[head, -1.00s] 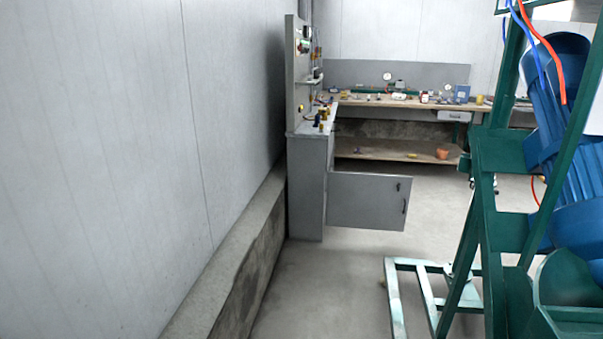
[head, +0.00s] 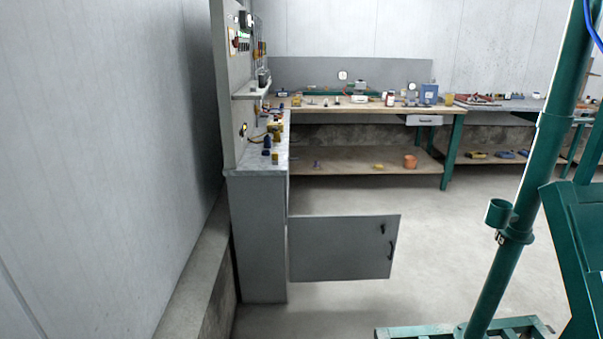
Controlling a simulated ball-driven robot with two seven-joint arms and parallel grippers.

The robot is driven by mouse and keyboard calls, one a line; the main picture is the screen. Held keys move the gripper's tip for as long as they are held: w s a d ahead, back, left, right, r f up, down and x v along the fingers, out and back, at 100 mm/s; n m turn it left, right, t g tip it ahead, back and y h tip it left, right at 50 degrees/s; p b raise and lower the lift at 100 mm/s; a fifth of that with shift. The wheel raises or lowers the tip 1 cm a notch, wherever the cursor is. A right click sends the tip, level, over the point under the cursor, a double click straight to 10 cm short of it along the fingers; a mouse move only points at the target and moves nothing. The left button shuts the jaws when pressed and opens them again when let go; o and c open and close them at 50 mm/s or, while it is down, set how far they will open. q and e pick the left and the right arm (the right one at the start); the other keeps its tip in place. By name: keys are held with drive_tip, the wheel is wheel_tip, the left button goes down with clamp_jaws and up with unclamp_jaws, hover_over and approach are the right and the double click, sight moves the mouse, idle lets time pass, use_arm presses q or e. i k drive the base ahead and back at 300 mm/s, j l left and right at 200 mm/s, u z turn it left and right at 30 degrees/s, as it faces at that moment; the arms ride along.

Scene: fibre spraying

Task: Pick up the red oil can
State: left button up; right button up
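I cannot make out a red oil can for certain in the head view. A small dark red and white container (head: 390,99) stands on the back workbench (head: 310,112), too small to identify. Some reddish items (head: 474,98) lie on the bench further right, also too small to tell. Neither of my grippers is in view.
A grey cabinet (head: 258,235) with a control panel stands on the left, its door (head: 343,248) swung open. An orange pot (head: 409,161) sits on the lower shelf. A green frame (head: 505,225) stands close on the right. The floor between is clear.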

sight(389, 100)
drive_tip(key=i+z, duration=0.2)
drive_tip(key=i, duration=0.3)
drive_tip(key=i+j+z, duration=0.2)
drive_tip(key=i, duration=0.3)
drive_tip(key=i+j+z, duration=0.2)
drive_tip(key=i, duration=0.25)
